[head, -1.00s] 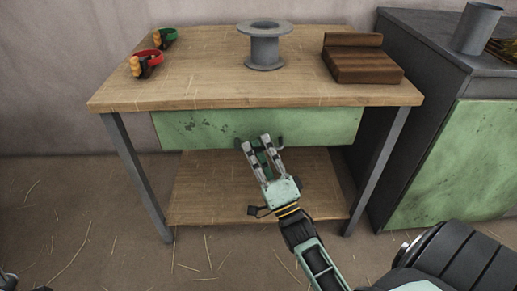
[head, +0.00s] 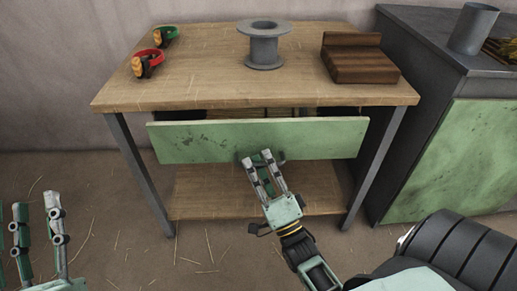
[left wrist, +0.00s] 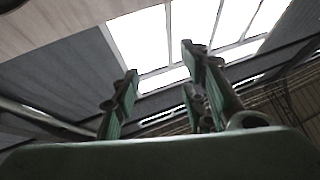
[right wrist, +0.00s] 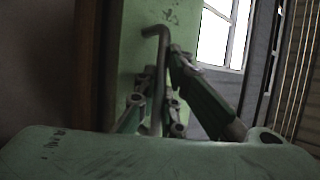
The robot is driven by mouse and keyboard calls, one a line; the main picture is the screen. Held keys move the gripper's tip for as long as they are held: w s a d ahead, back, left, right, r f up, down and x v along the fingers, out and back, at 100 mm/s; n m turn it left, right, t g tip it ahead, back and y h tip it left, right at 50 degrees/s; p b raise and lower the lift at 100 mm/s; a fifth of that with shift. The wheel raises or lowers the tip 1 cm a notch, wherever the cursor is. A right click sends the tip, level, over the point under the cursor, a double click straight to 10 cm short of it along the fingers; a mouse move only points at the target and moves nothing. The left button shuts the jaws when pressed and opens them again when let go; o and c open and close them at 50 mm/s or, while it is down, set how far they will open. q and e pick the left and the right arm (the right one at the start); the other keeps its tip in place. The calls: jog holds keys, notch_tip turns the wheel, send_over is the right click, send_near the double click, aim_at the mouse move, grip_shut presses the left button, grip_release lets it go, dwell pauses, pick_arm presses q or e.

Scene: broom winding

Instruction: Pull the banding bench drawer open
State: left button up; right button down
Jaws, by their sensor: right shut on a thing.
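The banding bench (head: 215,95) has a wooden top and grey legs. Its green drawer (head: 215,142) stands partly out, with a dark gap showing between the drawer front and the bench top. My right gripper (head: 259,159) is at the middle of the drawer front, shut on the bar handle (head: 281,157). In the right wrist view the handle (right wrist: 161,75) passes between the fingers beside the green drawer front (right wrist: 133,60). My left gripper (head: 38,215) is at the lower left, away from the bench. Its fingers are spread and empty in the left wrist view (left wrist: 160,90).
On the bench top are a grey spool (head: 264,50), a brown wooden block (head: 360,63), and a red (head: 148,60) and a green banded item (head: 164,35). A lower shelf (head: 215,195) lies under the drawer. A grey cabinet (head: 450,140) with a green door stands at the right.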

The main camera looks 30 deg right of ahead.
pick_arm(q)
notch_tip(320, 180, down, 12)
jog(key=w+a+g+y+p, duration=0.1)
jog(key=w+g+y+p, duration=0.1)
jog(key=g, duration=0.5)
jog(key=s+a+f+g+y+p, duration=0.2)
jog(key=s+f+g, duration=0.4)
jog(key=f, duration=0.5)
jog(key=shift+s+a+f+n+g+y+p, duration=0.3)
jog(key=shift+a+g+p, duration=0.15)
jog(key=shift+a, duration=0.25)
pick_arm(e)
jog(key=s+a, duration=0.4)
jog(key=s, duration=0.3)
jog(key=s+a, duration=0.5)
jog(key=s, duration=0.2)
jog(key=shift+s+f, duration=0.2)
jog(key=shift+s, duration=0.15)
jog(key=c, duration=2.1)
grip_release()
jog(key=shift+d, duration=0.1)
jog(key=shift+r, duration=0.1)
jog(key=v, duration=1.2)
